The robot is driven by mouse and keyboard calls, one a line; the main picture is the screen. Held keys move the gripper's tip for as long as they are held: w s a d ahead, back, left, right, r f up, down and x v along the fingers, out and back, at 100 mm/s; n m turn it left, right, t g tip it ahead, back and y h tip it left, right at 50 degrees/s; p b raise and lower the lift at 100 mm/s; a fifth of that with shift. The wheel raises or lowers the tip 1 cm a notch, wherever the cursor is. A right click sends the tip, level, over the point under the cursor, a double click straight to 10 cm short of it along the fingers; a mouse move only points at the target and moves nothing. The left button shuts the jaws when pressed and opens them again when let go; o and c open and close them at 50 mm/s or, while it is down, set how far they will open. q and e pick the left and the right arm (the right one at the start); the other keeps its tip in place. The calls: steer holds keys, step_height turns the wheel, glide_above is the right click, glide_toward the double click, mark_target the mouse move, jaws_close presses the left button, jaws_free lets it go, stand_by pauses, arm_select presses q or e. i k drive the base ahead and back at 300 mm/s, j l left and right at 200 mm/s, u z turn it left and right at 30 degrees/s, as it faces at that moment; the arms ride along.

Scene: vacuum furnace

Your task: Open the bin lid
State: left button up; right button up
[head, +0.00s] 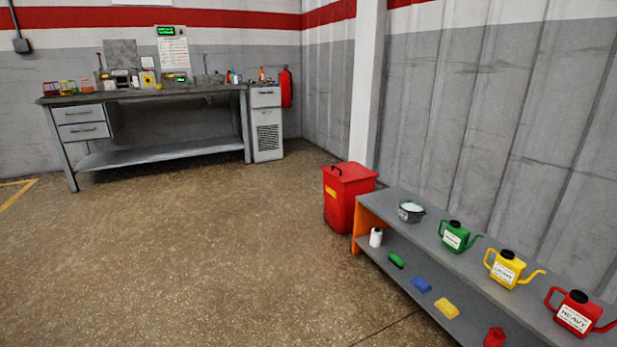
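A red bin (340,206) stands on the floor right of the picture's middle, against the left end of a low shelf unit. Its red lid (352,176) lies flat and closed on top, with a dark handle (337,169) at its left side. A yellow label is on the bin's front. Neither of my grippers shows in the head view.
The low grey shelf unit (421,228) runs along the right, holding green, yellow and red cans, a pot (411,212) and small items below. A workbench (150,97) and grey cabinet (266,125) stand at the back wall. The floor (200,260) before the bin is clear.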

mark_target(345, 172)
steer(key=i+j+u, duration=0.15)
steer(key=i+u, duration=0.25)
steer(key=i, duration=0.9)
